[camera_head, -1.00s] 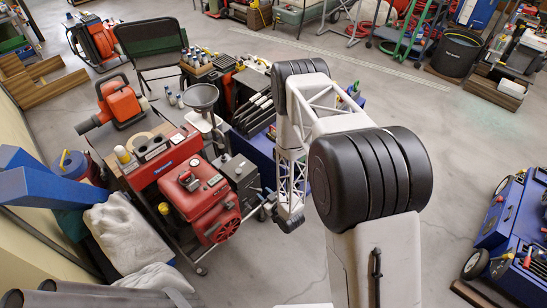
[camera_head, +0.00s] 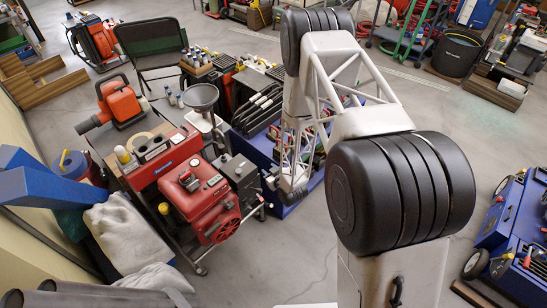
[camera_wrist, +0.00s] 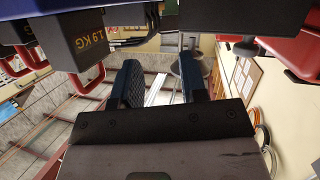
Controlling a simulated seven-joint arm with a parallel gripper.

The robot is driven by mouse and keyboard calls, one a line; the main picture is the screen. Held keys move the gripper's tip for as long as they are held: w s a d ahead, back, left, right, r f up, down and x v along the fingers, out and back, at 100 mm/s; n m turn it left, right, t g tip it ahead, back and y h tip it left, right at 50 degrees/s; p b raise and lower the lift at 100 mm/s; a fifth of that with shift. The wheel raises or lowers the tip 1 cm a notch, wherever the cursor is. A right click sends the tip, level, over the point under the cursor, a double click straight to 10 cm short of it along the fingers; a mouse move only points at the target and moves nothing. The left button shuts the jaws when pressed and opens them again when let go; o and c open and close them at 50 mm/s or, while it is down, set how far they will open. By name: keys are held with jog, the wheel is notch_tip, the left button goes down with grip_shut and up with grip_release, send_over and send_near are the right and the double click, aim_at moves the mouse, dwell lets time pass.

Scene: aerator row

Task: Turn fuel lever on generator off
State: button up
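The generator (camera_head: 197,195) is the red engine unit on a cart at left centre in the head view, with a grey box (camera_head: 238,172) on its right side. I cannot make out a fuel lever on it. My arm's far end hangs just right of the generator, apart from it in the picture; its fingers cannot be made out there. In the wrist view my gripper (camera_wrist: 162,84) has its two dark blue fingers spread with a clear gap and nothing between them. No generator part is clearly identifiable in the wrist view.
A blue tool cart (camera_head: 258,150) stands behind my arm's end. A grey funnel (camera_head: 202,97) and an orange machine (camera_head: 120,102) stand behind the generator. Floor at front centre is clear.

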notch_tip(320, 180, up, 7)
jog(key=w+d+h, duration=0.1)
jog(key=w, duration=0.1)
jog(key=shift+d, duration=0.4)
jog(key=shift+f, duration=0.1)
jog(key=shift+o, duration=0.2)
